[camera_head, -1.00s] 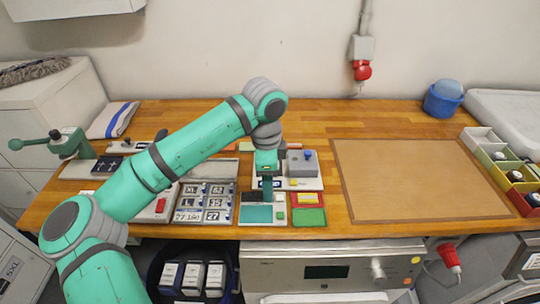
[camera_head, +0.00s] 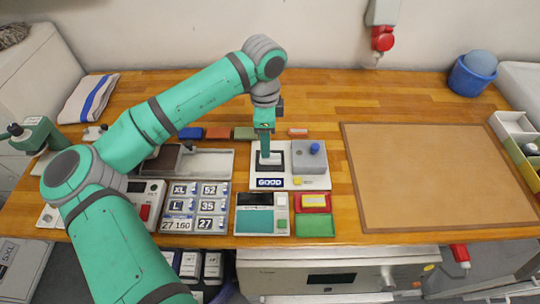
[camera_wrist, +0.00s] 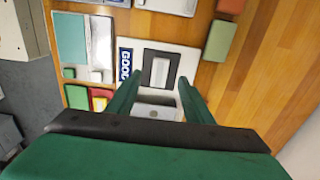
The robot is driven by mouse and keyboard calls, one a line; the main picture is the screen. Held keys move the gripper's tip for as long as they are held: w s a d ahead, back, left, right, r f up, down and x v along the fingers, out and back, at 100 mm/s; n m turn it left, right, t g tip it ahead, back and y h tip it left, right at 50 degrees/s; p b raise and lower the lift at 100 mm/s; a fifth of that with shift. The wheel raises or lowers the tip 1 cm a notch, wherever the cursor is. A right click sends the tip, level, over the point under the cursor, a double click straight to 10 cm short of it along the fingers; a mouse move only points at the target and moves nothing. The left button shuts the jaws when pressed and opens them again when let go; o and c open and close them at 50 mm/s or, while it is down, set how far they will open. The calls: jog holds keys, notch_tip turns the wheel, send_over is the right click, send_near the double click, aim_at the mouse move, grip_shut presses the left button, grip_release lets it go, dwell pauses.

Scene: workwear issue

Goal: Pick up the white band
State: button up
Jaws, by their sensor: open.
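A small white piece, which looks like the white band (camera_wrist: 160,72), lies on a black pad (camera_wrist: 149,60) in the wrist view. The pad is set in a white plate labelled "GOOD" (camera_head: 269,183), which also carries a grey block with a blue knob (camera_head: 311,158). In the head view, my gripper (camera_head: 265,152) points down over the black pad and partly hides the white piece. In the wrist view, its two fingers stand apart with nothing held between them. I cannot tell how high the fingertips are above the band.
A teal-screened device (camera_head: 262,221), red and green trays (camera_head: 317,226) and size tiles (camera_head: 195,205) lie in front. Blue, red and green blocks (camera_head: 245,133) lie behind. A brown mat (camera_head: 435,175) at right is clear. A blue tub (camera_head: 471,76) stands at back right.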

aim_at(270, 159)
jog(key=shift+d+f, duration=0.1)
jog(key=shift+f, duration=3.3)
grip_shut()
jog(key=shift+r, duration=0.15)
